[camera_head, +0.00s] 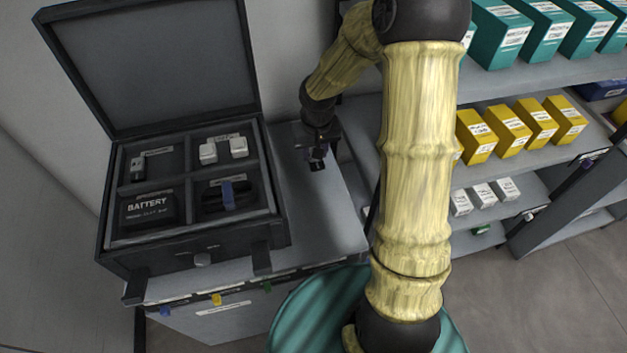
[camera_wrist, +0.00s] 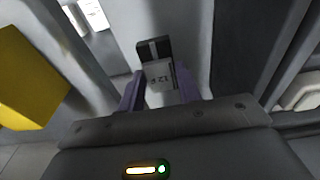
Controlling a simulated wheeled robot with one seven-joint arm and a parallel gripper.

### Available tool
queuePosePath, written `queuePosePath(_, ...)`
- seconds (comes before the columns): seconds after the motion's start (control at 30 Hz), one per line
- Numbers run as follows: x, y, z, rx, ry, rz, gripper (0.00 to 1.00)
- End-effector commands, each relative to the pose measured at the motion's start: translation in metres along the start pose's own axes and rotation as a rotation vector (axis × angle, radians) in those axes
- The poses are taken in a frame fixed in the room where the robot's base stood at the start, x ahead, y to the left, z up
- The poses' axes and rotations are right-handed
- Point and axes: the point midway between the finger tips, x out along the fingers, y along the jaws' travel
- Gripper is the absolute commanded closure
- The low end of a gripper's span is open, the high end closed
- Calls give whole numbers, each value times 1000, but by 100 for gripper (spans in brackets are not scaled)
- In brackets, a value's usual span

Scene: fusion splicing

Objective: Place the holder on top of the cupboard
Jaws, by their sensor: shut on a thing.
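The cupboard's grey top (camera_head: 325,215) shows in the head view, with bare surface to the right of an open case. My gripper (camera_head: 314,153) is over the back right part of this top and points down. It is shut on the holder (camera_head: 318,166), a small dark piece. In the wrist view the holder (camera_wrist: 160,76) shows a black end and a grey labelled face between the two purple fingers of my gripper (camera_wrist: 160,92). I cannot tell whether the holder touches the top.
The open black case (camera_head: 190,258) fills the left of the cupboard top, with its lid (camera_head: 155,65) raised and small parts in its compartments. Shelves (camera_head: 545,75) with teal, yellow and white boxes stand at right. A yellow box (camera_wrist: 28,78) shows in the wrist view.

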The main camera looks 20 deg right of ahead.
Motion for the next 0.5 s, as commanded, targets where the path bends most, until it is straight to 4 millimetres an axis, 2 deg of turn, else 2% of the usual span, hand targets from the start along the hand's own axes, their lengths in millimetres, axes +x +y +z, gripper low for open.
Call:
queuePosePath(0.13,1,0,0,0,-1,0,91)
queuePosePath(0.23,10,0,2,-1,-4,0,91)
queuePosePath(0.5,56,-1,8,-3,-4,-1,91)
